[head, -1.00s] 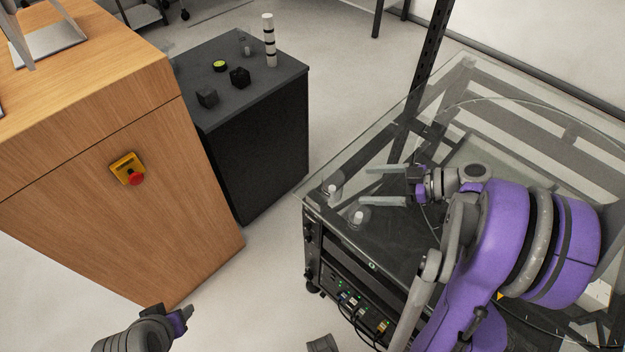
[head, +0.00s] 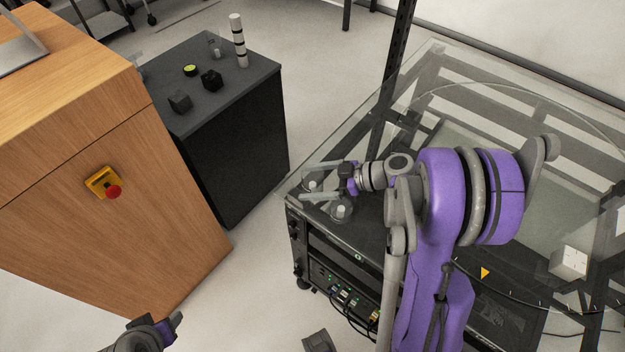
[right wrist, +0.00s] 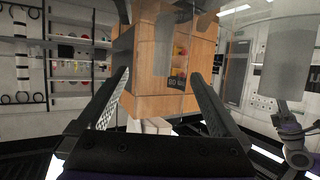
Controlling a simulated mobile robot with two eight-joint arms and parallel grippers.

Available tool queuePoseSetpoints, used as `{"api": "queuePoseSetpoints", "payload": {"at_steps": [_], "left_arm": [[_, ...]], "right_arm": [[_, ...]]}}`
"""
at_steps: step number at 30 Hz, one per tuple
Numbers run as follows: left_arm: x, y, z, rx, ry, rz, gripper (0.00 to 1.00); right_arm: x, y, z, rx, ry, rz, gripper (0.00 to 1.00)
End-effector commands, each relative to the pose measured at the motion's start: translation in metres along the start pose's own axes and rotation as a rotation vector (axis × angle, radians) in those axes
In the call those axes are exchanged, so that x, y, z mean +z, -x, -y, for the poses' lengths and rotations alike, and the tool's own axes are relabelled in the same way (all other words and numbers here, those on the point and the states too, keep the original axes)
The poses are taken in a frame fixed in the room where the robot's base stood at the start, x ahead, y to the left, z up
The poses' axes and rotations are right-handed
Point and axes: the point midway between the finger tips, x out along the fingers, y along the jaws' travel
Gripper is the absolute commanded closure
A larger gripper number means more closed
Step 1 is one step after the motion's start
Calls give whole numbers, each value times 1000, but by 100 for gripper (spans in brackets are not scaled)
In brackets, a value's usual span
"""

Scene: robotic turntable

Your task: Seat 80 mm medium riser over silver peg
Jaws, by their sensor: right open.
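Two small pale grey upright cylinders on round bases, a far one (head: 311,185) and a near one (head: 342,210), stand near the left corner of the glass table (head: 440,80). I cannot tell which is the silver peg or the medium riser. My right gripper (head: 302,181) is open, low over that corner, its fingers on either side of the far cylinder in the head view; contact cannot be told. The right wrist view shows its spread fingers (right wrist: 160,75) and a large grey cylinder (right wrist: 285,60) at right. My left gripper (head: 177,325) is at the bottom left, its jaws unclear.
A black cabinet (head: 235,150) bears a white post with black bands (head: 238,40), dark blocks (head: 211,80) and a yellow-green disc (head: 190,70). A wooden cabinet (head: 150,220) stands at left. A white cube (head: 568,262) is at the table's right. A black upright rises behind the table.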

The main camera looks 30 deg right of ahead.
Motion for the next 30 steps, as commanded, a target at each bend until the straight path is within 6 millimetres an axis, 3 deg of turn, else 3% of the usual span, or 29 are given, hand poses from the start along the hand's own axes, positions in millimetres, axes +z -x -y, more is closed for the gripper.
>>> {"api": "queuePoseSetpoints", "payload": {"at_steps": [6,22,30], "left_arm": [[0,0,0,0,0,0,47],[0,0,0,0,0,0,47],[0,0,0,0,0,0,47]], "right_arm": [[0,0,0,1,0,0,2],[0,0,0,1,0,0,97],[-2,1,0,1,0,-1,100]]}}
